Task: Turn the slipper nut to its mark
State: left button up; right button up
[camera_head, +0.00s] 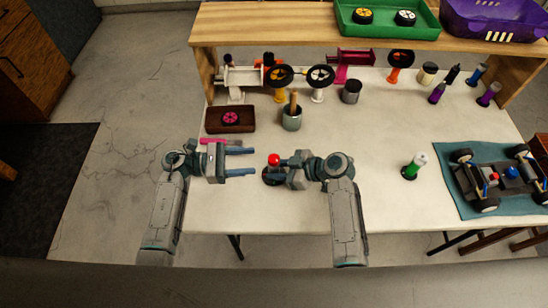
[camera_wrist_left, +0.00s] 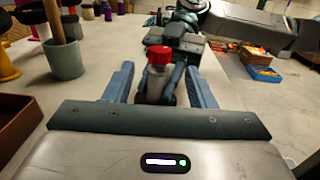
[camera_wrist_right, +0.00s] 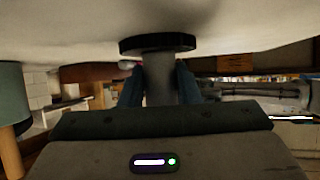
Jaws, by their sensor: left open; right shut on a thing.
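The RC car (camera_head: 492,180) rests on a teal mat (camera_head: 455,158) at the right of the table. Small red and blue parts show on it; I cannot tell which is the slipper nut, and its mark is too small to see. My right gripper (camera_head: 281,168) is shut on a grey, red-capped bottle (camera_head: 273,160) with a wide dark base. The bottle also shows in the left wrist view (camera_wrist_left: 158,75), and its grey body in the right wrist view (camera_wrist_right: 158,75). My left gripper (camera_head: 250,161) is open and empty, its fingers pointing at the bottle.
A green-and-white bottle (camera_head: 415,165) stands left of the mat. A brown tray (camera_head: 215,127) with a pink wheel, a grey cup (camera_head: 291,122) with a wooden stick and several wheel stands fill the back. The table between the right arm and the green bottle is clear.

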aim_at(274, 158)
pick_arm(q)
jog(key=d, duration=0.8)
jog(key=shift+w+d, duration=0.15)
jog(key=shift+w, duration=0.15)
jog(key=c, duration=1)
